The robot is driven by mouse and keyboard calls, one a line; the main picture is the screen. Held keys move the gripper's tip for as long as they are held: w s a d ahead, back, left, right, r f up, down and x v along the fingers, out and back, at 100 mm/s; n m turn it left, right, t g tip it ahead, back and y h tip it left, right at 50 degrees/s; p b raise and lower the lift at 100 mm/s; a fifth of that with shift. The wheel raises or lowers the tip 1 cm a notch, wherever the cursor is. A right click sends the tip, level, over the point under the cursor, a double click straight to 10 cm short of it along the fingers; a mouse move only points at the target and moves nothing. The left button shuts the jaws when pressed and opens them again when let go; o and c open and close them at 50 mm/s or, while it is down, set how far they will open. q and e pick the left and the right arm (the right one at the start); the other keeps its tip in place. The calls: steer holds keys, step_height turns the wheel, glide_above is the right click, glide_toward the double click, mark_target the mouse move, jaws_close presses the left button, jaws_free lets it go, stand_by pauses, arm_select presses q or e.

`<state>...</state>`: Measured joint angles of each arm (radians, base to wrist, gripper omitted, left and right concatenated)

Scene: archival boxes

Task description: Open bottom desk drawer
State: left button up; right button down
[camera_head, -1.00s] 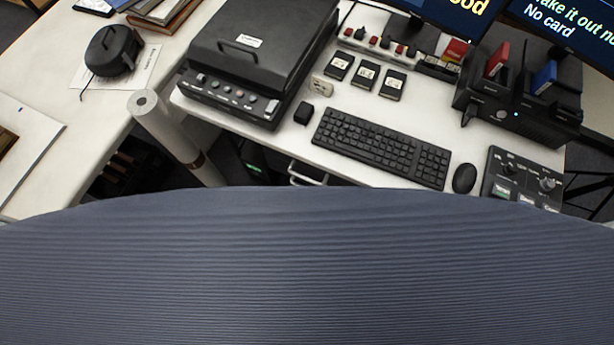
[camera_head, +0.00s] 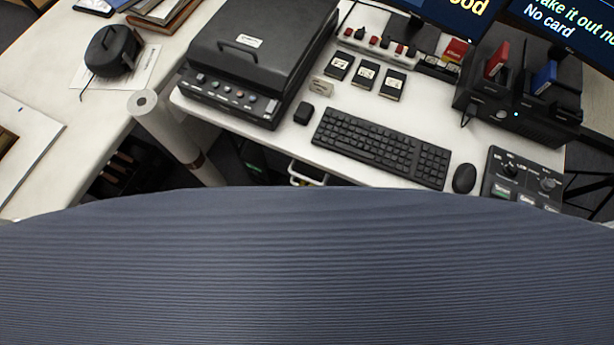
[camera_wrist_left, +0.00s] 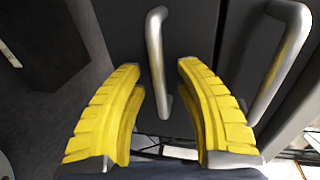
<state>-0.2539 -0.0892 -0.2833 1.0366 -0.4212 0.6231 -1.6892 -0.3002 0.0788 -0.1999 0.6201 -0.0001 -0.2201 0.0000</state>
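In the left wrist view, a dark drawer front fills the upper middle, with a silver bar handle (camera_wrist_left: 155,45) on it. My left gripper (camera_wrist_left: 160,72) has its two ridged yellow fingers apart, one on each side of this handle. I see gaps between the fingers and the bar. A second silver handle (camera_wrist_left: 283,60) is on the neighbouring dark front to the right. The view is turned, so I cannot tell which one is the bottom drawer. In the head view, a small pale handle-like shape (camera_head: 307,172) shows just below the desk edge. My right gripper is in neither view.
The white desk (camera_head: 290,150) holds a black scanner-like case (camera_head: 260,55), a keyboard (camera_head: 381,147), a mouse (camera_head: 464,178) and a card dock (camera_head: 520,110). A pale rolled tube (camera_head: 175,135) stands left of the desk. A large blue ribbed surface covers the lower head view.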

arm_select(q)
jaws_close()
steer(key=shift+s, duration=0.1)
stand_by(0.5)
